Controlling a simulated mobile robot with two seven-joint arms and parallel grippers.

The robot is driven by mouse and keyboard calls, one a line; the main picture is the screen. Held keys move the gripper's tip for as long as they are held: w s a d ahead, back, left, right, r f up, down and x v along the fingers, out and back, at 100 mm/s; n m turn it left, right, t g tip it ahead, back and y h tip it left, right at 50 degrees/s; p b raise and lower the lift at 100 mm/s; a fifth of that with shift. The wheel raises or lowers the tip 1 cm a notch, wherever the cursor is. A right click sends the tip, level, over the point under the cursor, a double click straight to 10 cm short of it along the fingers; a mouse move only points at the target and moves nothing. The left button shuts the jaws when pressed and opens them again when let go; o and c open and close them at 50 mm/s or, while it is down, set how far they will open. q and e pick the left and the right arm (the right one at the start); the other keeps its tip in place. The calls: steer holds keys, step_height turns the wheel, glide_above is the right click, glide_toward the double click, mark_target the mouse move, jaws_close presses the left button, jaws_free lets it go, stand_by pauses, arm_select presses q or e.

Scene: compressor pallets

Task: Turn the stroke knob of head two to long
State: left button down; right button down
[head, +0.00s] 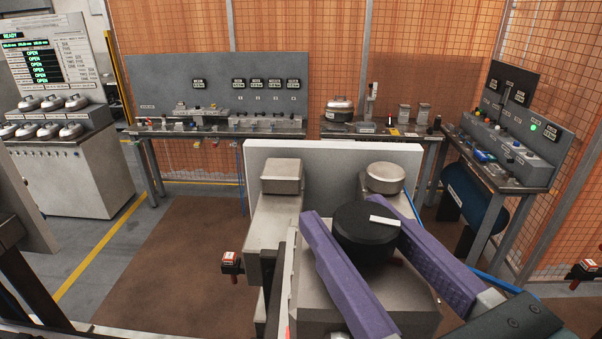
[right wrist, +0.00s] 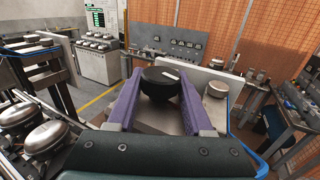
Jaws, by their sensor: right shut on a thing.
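The stroke knob (head: 366,231) is a round black knob with a white pointer bar on top, on a grey metal head (head: 400,300). In the head view the bar points to the right. My right gripper (head: 372,235) has two purple fingers, one on each side of the knob, and is shut on it. The right wrist view also shows the knob (right wrist: 160,84) between the fingers (right wrist: 158,95). No label telling long from short is readable, and I cannot tell which head this is. My left gripper is not in view.
Workbenches (head: 215,125) line the mesh fence, and a control bench (head: 500,150) is at right. A display cabinet (head: 60,110) is at left. Brown floor (head: 170,260) lies open at left.

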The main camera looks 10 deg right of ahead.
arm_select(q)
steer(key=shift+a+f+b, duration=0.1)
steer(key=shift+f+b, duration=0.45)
arm_select(e)
steer(key=shift+m+h, duration=1.05)
steer(key=shift+h, duration=0.6)
steer(key=shift+m+h, duration=1.05)
steer(key=shift+h, duration=0.6)
steer(key=shift+d, duration=0.1)
steer(key=shift+c, duration=1.6)
jaws_free()
